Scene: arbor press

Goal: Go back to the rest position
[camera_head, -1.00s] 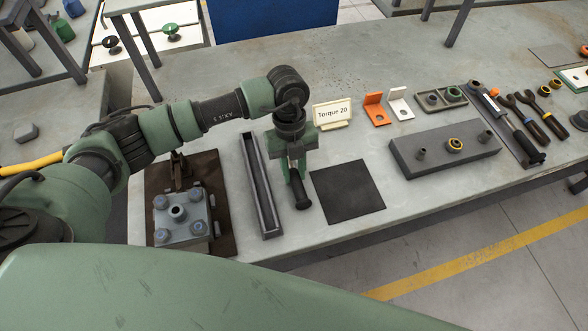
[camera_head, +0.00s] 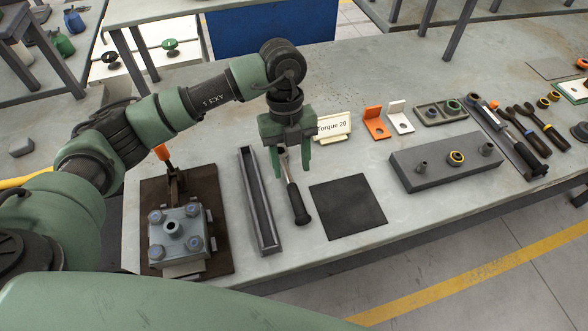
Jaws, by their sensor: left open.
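My left gripper (camera_head: 291,165) is open, its two green fingers pointing down above the workbench. A wrench with a black handle (camera_head: 298,204) lies on the bench below and between the fingers. The gripper's palm hides the area behind it, and I cannot tell whether the fingers touch the wrench; they look apart from it. My right gripper is not in view.
A long grey tray (camera_head: 259,200) and a black mat (camera_head: 347,206) flank the wrench. A bolted press block (camera_head: 178,235) stands left. The "Torque 20" sign (camera_head: 334,126) is close behind the gripper. A grey block with pegs (camera_head: 444,160) and tools lie right.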

